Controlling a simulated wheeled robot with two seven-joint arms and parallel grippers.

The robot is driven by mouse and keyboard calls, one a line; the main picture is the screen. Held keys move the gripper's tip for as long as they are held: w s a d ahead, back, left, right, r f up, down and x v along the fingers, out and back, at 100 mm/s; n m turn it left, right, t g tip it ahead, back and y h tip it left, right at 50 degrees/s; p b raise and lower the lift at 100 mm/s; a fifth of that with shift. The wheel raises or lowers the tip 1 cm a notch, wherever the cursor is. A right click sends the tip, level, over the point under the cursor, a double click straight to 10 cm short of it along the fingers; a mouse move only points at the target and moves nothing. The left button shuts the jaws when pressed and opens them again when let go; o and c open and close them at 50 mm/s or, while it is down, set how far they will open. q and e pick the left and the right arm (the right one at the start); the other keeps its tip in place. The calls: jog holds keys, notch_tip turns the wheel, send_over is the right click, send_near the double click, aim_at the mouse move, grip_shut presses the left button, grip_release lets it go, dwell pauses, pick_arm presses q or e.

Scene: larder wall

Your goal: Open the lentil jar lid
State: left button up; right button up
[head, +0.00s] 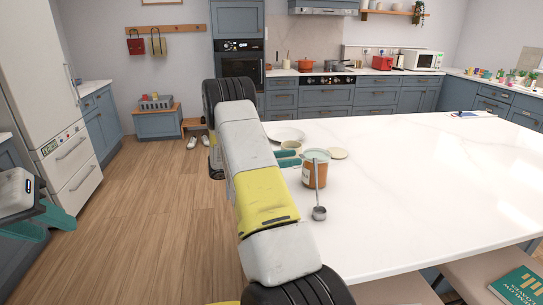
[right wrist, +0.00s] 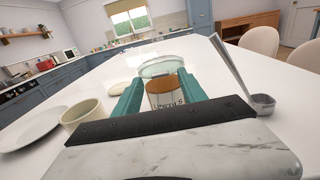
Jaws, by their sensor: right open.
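The lentil jar (head: 317,174) stands upright on the white counter, amber with a pale label. In the right wrist view, the jar (right wrist: 165,94) shows its label, and its clear, pale teal lid (right wrist: 165,67) sits on top. My right gripper (head: 297,158) is open, low over the counter at the jar's left side. In the right wrist view its teal fingers (right wrist: 160,88) stand apart, with the jar between or just beyond the tips; I cannot tell if they touch. My left gripper (head: 40,222) is at the left edge, fingers apart and empty, far from the jar.
A metal scoop (head: 319,212) rests by the jar, its handle sloping up close to it. A cream cup (right wrist: 82,115), a white plate (right wrist: 30,130) and a flat cream disc (head: 338,154) are nearby.

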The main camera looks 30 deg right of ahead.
aim_at(315, 155)
jog(key=shift+x, duration=1.2)
grip_shut()
dwell(0.6)
